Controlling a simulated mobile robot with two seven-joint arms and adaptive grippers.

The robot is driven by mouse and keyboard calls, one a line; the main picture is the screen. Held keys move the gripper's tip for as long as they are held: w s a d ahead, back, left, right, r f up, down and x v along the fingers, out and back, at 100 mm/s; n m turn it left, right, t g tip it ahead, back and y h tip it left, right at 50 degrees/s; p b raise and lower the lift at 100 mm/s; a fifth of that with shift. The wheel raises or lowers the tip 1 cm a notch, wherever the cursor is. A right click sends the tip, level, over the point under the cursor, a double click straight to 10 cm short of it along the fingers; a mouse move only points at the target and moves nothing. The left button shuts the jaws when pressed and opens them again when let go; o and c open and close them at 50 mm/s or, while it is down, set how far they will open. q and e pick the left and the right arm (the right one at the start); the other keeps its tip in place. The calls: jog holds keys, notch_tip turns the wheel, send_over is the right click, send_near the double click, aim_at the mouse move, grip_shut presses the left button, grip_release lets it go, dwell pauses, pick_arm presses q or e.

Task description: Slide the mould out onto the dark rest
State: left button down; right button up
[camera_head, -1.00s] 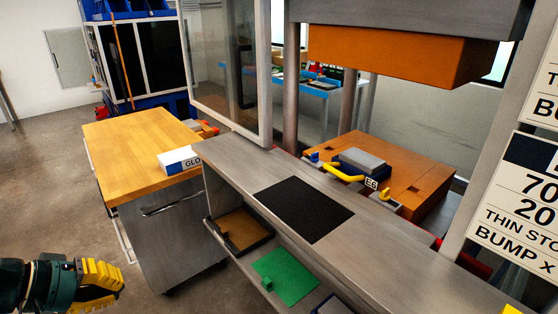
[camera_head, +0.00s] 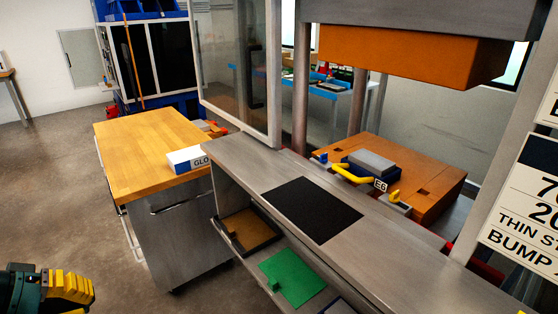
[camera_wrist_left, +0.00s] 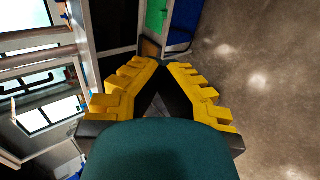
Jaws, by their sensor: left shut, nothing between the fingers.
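The mould (camera_head: 372,163) is a grey block on a dark blue base, with a yellow handle (camera_head: 350,174) on its near side and a tag reading E6. It sits on the orange lower block of the press (camera_head: 424,184). The dark rest (camera_head: 311,209) is a black rectangle on the grey bench top in front of the press, and it is bare. My left gripper (camera_head: 92,292) is at the lower left, over the floor and far from the mould. In the left wrist view its yellow fingers (camera_wrist_left: 163,66) meet at the tips with nothing between. My right gripper is not in view.
The orange upper block (camera_head: 400,52) hangs above the mould with a gap between. A clear guard panel (camera_head: 236,62) stands at the left. A shelf below the bench holds a green plate (camera_head: 291,277).

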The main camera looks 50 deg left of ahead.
pick_arm(q)
jog(key=c, duration=0.9)
grip_release()
jog(key=shift+o, duration=0.2)
jog(key=shift+r, duration=0.1)
pick_arm(e)
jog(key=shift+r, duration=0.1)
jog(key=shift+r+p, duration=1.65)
jog(key=shift+p, duration=0.1)
pick_arm(q)
jog(key=v, duration=0.8)
